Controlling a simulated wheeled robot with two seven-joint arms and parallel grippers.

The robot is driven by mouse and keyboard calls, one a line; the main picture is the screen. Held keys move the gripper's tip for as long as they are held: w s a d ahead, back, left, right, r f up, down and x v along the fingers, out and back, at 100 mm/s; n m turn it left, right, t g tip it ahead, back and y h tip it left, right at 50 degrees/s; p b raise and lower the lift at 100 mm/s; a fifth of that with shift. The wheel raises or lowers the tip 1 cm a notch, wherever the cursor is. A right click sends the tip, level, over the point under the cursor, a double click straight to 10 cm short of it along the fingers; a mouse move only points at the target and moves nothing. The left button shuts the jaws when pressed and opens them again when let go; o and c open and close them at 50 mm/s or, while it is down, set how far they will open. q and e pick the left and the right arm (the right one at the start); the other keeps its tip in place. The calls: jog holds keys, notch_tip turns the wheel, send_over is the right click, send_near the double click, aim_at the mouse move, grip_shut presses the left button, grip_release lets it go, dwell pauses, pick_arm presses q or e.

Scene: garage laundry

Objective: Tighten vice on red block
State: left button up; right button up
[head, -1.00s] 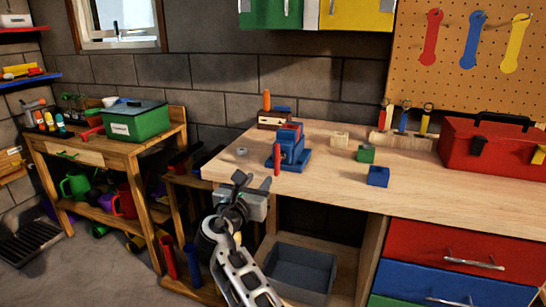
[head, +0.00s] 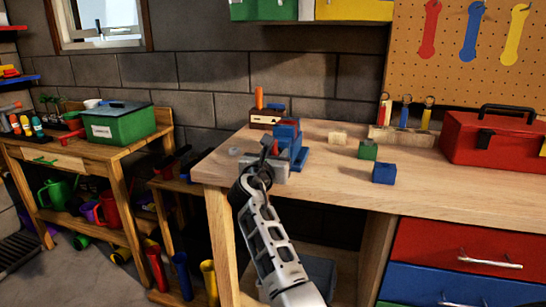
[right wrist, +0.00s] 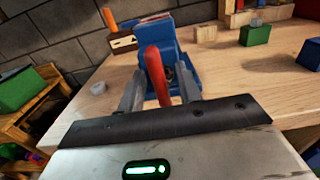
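The blue vice (head: 288,132) stands near the left end of the wooden workbench, and it also shows in the right wrist view (right wrist: 182,52). Its red handle (right wrist: 156,70) stands upright on the near side, leaning slightly. My right gripper (right wrist: 160,82) is open, with one finger on each side of the handle and visible gaps between. In the head view my right gripper (head: 266,158) covers the handle and the vice's lower front. My left gripper is not in view.
On the workbench (head: 330,175) stand a green block (head: 368,150), a blue block (head: 384,173), a pale wooden block (head: 337,137) and a red toolbox (head: 490,142). A small grey ring (right wrist: 42,117) lies left of the vice. The front bench top is clear.

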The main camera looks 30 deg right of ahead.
jog(key=shift+c, duration=0.3)
grip_shut()
jog(key=m, duration=0.3)
jog(key=shift+s+d, duration=0.1)
jog(key=m, duration=0.2)
jog(key=shift+f+m, duration=0.15)
jog(key=shift+m, duration=0.15)
jog(key=m, duration=0.2)
jog(key=m+b, duration=0.1)
jog(key=m, duration=0.1)
jog(key=m+b, duration=0.1)
jog(key=m, duration=0.1)
jog(key=shift+s+d+f+m, duration=0.1)
jog(key=shift+s+f+m, duration=0.15)
jog(key=shift+f+m, duration=0.1)
